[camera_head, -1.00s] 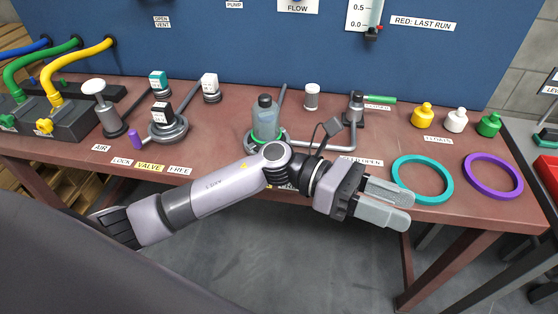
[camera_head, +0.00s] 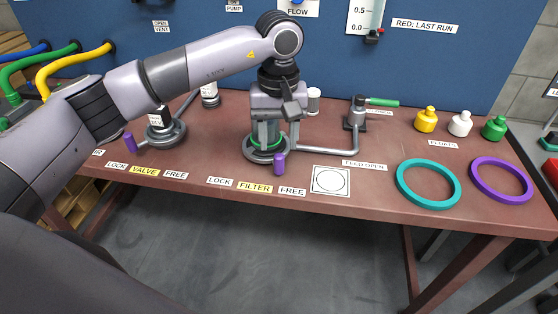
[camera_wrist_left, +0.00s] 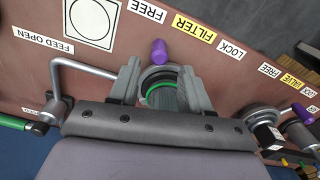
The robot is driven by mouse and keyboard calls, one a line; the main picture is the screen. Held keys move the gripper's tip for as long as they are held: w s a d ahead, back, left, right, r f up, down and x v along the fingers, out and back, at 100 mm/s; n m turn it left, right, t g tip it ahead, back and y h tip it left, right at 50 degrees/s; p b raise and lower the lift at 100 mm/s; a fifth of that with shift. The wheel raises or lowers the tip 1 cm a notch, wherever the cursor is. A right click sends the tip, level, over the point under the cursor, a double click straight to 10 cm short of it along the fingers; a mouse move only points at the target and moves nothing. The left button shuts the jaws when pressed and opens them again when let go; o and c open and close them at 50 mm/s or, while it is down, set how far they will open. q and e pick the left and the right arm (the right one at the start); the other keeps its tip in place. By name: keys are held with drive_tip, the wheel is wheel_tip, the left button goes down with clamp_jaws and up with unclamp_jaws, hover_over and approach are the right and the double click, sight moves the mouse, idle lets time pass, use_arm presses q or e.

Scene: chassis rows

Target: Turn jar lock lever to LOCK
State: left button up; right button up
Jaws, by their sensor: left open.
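The jar (camera_head: 266,135) stands in a round grey holder with a green ring on the table, mostly hidden under my left gripper. The lock lever's purple knob (camera_head: 279,164) is at the front of the holder, above the FILTER and FREE labels and nearer FREE (camera_head: 292,191) than LOCK (camera_head: 220,181). My left gripper (camera_head: 275,136) points down over the jar. It is open, with one finger on each side of the jar. In the wrist view the purple knob (camera_wrist_left: 159,52) lies just beyond the fingers. I cannot tell whether they touch the jar.
A second holder with a purple lever (camera_head: 130,142) stands left, by the VALVE label (camera_head: 145,170). A bent grey pipe (camera_head: 335,150) runs right of the jar. A white square pad (camera_head: 330,180), teal ring (camera_head: 428,184) and purple ring (camera_head: 501,180) lie right. Blue panel behind.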

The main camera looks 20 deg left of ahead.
sight(279, 154)
use_arm(q)
wheel_tip(279, 154, down, 6)
drive_tip(key=shift+d+f, duration=0.1)
drive_tip(key=shift+f, duration=0.1)
clamp_jaws()
